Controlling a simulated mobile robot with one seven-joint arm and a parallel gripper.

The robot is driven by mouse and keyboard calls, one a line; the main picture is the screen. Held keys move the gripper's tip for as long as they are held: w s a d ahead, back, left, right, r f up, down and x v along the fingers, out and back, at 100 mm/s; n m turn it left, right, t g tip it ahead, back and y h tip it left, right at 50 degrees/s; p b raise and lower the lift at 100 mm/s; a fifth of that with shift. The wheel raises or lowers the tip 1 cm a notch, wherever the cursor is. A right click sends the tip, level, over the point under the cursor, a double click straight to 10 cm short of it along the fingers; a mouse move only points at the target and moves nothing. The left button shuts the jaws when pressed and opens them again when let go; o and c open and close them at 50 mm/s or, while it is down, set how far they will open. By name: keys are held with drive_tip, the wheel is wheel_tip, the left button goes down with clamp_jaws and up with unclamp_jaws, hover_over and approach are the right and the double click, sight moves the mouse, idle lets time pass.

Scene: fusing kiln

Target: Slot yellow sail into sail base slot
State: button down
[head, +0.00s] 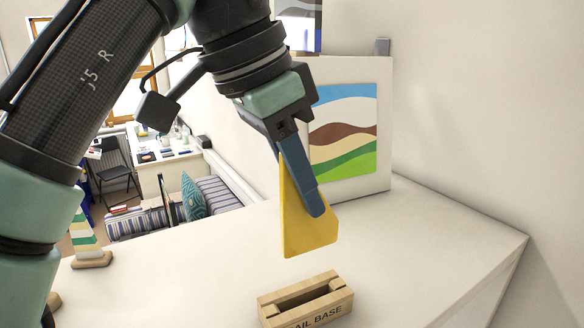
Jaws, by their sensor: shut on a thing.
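My gripper (309,195) is shut on the yellow sail (308,233), a flat yellow piece that widens toward its lower edge. The blue-grey fingers cover part of the sail's upper right side. The sail hangs roughly upright, tilted a little, in the air. The wooden sail base (340,307) sits on the white tabletop at the bottom of the head view, with an open slot along its top and lettering on its front. The sail's lower edge appears above the base and apart from it. The bottom of the base is cut off by the frame.
A framed landscape panel (347,125) stands upright behind my gripper. The white tabletop (430,235) is clear to the right of the base. A striped sail on a wooden base (88,240) stands at the left. A bench with cushions and a desk lie beyond.

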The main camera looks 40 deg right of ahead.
sight(300, 254)
drive_tip(key=shift+s+a+f, duration=0.1)
drive_tip(key=shift+s+a, duration=0.1)
drive_tip(key=shift+a, duration=0.15)
drive_tip(key=shift+f, duration=0.3)
drive_tip(key=shift+a+f+b, duration=0.1)
drive_tip(key=shift+f+b, duration=0.6)
drive_tip(key=shift+f, duration=0.25)
drive_tip(key=shift+f+b, duration=0.6)
drive_tip(key=shift+f, duration=0.9)
drive_tip(key=shift+p, duration=1.15)
drive_tip(key=shift+f, duration=1.05)
idle(2.7)
